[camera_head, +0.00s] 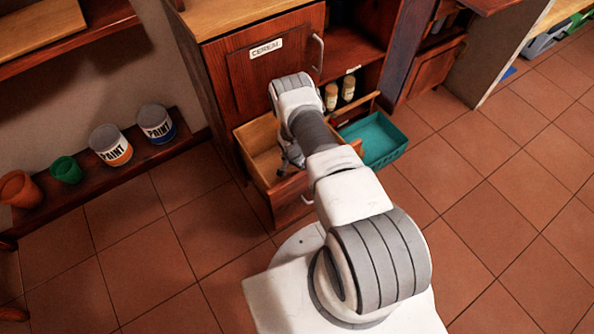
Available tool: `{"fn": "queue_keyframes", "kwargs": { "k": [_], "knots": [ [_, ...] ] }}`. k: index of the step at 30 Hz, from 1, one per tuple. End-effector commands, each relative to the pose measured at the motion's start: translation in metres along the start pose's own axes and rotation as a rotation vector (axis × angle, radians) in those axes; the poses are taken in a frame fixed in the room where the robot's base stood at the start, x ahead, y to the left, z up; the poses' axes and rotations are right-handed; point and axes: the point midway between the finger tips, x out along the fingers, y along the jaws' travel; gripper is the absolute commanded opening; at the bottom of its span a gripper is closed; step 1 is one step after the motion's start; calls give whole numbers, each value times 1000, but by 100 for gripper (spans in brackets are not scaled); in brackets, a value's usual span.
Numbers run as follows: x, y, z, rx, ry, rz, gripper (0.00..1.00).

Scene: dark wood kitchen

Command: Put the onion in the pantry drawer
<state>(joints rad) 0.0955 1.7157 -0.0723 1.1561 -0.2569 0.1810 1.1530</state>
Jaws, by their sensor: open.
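A wooden drawer (254,135) is pulled out from the cabinet under the door labelled CEREAL. The part of its inside that shows looks empty; my arm hides the rest. My gripper (288,162) points down over the drawer at its right side, partly hidden by my arm. Its jaws are open, though they look small and dark here. I cannot see an onion in this view. I cannot tell whether one lies behind my arm or in the hidden part of the drawer.
A teal basket (372,142) sits to the right of the drawer, below a shelf with two bottles (339,92). Paint cans (111,146) and pots (66,170) stand on a low shelf at left. The tiled floor (480,200) at right is clear.

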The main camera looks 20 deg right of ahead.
Motion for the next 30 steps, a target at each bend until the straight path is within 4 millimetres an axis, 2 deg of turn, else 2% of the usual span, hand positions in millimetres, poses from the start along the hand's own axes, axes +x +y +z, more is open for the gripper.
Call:
{"fn": "queue_keyframes", "kwargs": {
  "k": [1, 3, 9, 30],
  "knots": [
    [-17, -1, -1, -2, 1, 0, 100],
    [-29, 0, -1, -1, 1, 1, 100],
    [-50, 0, 0, 0, 0, 1, 100],
    [-55, 0, 0, 0, 0, 0, 100]
  ]
}}
